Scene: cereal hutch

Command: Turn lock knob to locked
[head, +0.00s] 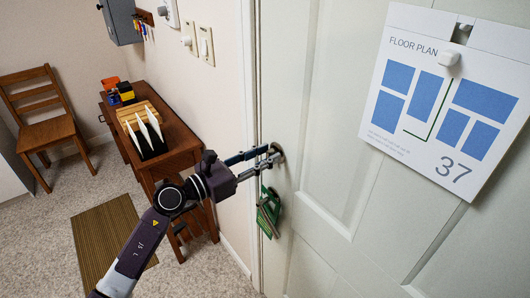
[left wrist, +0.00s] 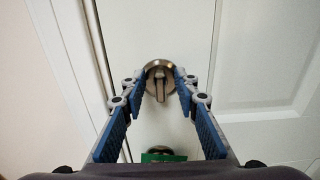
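The lock knob (head: 279,150) is a small round metal fitting near the left edge of the white door (head: 345,90). In the left wrist view the lock knob (left wrist: 159,82) shows a round plate with a thumb-turn standing about upright. My left gripper (head: 269,156) is at the knob, partly covering it in the head view. In the left wrist view the left gripper's blue-padded fingers (left wrist: 159,92) are apart, one on each side of the thumb-turn, with a gap visible. Whether a fingertip touches the plate is unclear. My right gripper is not in view.
A green tag (head: 267,212) hangs just below the knob, by another round metal fitting (left wrist: 159,151). A floor plan sign (head: 440,95) hangs on the door at right. A wooden desk (head: 172,165), a chair (head: 42,132) and a brown mat (head: 108,240) stand or lie at left.

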